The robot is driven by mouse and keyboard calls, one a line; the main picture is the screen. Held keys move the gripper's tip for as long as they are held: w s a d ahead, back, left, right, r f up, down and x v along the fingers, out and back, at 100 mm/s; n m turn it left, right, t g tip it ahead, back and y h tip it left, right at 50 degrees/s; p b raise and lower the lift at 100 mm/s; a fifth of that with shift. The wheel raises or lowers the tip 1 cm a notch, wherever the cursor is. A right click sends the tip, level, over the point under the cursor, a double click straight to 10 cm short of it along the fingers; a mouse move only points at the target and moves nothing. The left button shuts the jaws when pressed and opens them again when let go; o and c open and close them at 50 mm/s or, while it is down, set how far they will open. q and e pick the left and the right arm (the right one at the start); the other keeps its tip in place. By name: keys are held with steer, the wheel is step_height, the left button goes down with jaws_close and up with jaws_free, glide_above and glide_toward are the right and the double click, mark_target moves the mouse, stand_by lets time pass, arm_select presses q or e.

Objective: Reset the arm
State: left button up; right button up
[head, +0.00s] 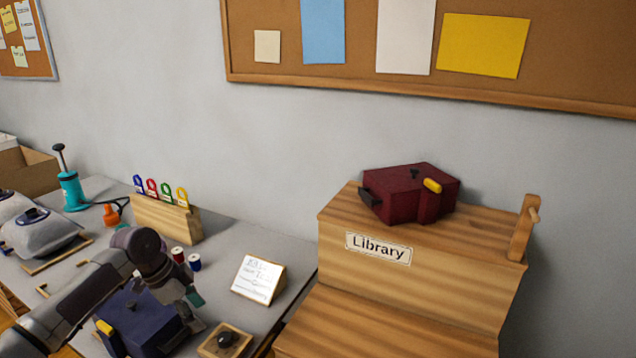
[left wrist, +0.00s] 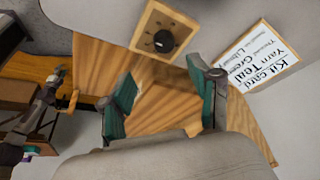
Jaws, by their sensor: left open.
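My left gripper (head: 184,298) is low in the head view, just in front of and above the dark blue box's right side. In the left wrist view its two teal fingers (left wrist: 162,98) stand apart with nothing between them, over a wooden surface. The arm comes in from the lower left and hides part of the dark blue box (head: 140,318).
A wooden block with a dark knob (head: 226,342) and a kit card (head: 258,279) are close to the left gripper. Thread spools (head: 194,262) and a tag rack (head: 166,218) stand behind. The Library stand (head: 345,275) with a maroon box (head: 402,197) rises at right.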

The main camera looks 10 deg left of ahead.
arm_select(q)
steer(key=s+d+f+n, duration=0.2)
steer(key=s+d+f, duration=1.2)
steer(key=s+d, duration=0.3)
steer(key=s+a+r+n+t+y, duration=0.1)
steer(key=s+a+n+y, duration=0.1)
steer(key=s+n, duration=0.35)
steer(key=s+a+r+n+t+y, duration=0.1)
steer(key=s+a+r+n+y, duration=0.15)
steer(key=s, duration=0.65)
step_height(320, 180, down, 26)
steer(key=s+g, duration=0.2)
steer(key=s+a+f, duration=0.2)
steer(key=s+f, duration=1.4)
steer(key=f, duration=0.1)
steer(key=shift+s+a+g, duration=0.3)
steer(key=shift+g, duration=0.1)
